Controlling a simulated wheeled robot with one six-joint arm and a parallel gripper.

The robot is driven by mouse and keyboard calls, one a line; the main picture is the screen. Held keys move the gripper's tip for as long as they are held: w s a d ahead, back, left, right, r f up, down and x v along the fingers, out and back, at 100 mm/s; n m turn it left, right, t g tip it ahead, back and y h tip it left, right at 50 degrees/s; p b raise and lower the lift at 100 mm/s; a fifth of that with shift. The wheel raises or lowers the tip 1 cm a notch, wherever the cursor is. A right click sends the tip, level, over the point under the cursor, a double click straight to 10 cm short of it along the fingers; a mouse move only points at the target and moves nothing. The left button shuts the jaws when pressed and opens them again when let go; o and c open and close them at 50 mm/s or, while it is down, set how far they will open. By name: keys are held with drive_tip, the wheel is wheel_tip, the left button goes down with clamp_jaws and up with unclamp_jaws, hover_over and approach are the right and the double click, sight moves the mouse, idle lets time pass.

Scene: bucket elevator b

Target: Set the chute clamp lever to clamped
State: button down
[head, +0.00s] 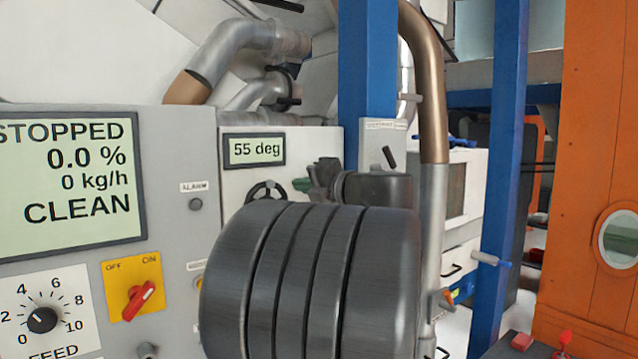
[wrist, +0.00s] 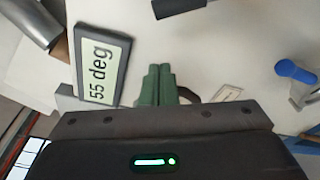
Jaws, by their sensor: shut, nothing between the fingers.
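A lever with a blue knob (wrist: 290,70) on a grey mount shows at the right edge of the wrist view. No readable label confirms it as the chute clamp lever, and my arm seems to hide it in the head view. My gripper (wrist: 159,68) has its green fingers together and empty, between the 55 deg display (wrist: 102,65) and the blue knob, apart from the knob. In the head view, my gripper (head: 302,184) is beside the black handwheel (head: 266,191), below the display. I cannot tell whether the lever is clamped.
A small black lever (head: 389,157) sits on a grey box at the blue post (head: 367,60). The control panel (head: 170,145) with a red switch (head: 140,300) stands at left. A bronze and silver pipe (head: 433,120) runs down right of my arm.

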drive_tip(key=shift+w+a+r+p, duration=0.15)
drive_tip(key=shift+w+a+p, duration=0.05)
drive_tip(key=shift+w, duration=0.35)
drive_tip(key=shift+w+a+r+p, duration=0.15)
drive_tip(key=shift+w+p, duration=0.05)
drive_tip(key=shift+w, duration=0.3)
drive_tip(key=shift+w+d+r+p, duration=0.25)
drive_tip(key=shift+d, duration=0.4)
drive_tip(key=shift+w+d+r+p, duration=0.2)
drive_tip(key=shift+w+d, duration=0.05)
drive_tip(key=shift+d, duration=0.4)
